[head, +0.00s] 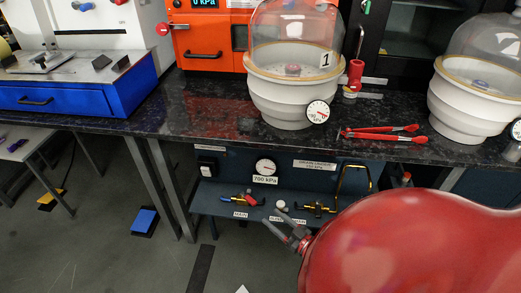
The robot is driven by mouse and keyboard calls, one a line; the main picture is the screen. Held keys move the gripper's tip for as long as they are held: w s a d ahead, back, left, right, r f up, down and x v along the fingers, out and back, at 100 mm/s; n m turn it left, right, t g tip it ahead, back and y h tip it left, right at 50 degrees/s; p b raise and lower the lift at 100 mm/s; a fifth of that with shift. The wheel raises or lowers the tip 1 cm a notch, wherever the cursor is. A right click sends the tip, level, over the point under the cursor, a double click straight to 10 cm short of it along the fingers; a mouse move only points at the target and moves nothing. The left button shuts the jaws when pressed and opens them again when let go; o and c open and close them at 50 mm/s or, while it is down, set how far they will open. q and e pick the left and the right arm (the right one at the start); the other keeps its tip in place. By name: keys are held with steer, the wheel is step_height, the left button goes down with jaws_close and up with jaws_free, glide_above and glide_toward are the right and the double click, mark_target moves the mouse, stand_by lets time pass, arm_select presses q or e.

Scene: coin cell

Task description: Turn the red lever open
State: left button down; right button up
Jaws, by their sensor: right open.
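A small valve with a red lever (251,201) sits on the blue shelf under the bench, above a label that seems to read MAIN. It has a blue part at its left end. My right gripper (278,221) is open and empty, below and to the right of this lever, apart from it in the picture. My large red arm fills the lower right. A second red handle (356,71) stands upright on the bench, right of the glass dome marked 1. My left gripper is out of view.
A brass valve (317,208) and a yellow bent handle (354,180) are right of the lever. A pressure gauge (265,167) hangs above. Red-handled tongs (383,132) lie on the dark bench (200,119). The floor at left is mostly clear, with a blue pedal (144,221).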

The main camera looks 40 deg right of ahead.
steer(key=s, duration=0.6)
steer(key=shift+s+d+p, duration=0.15)
steer(key=shift+d+p, duration=0.05)
steer(key=shift+p, duration=0.15)
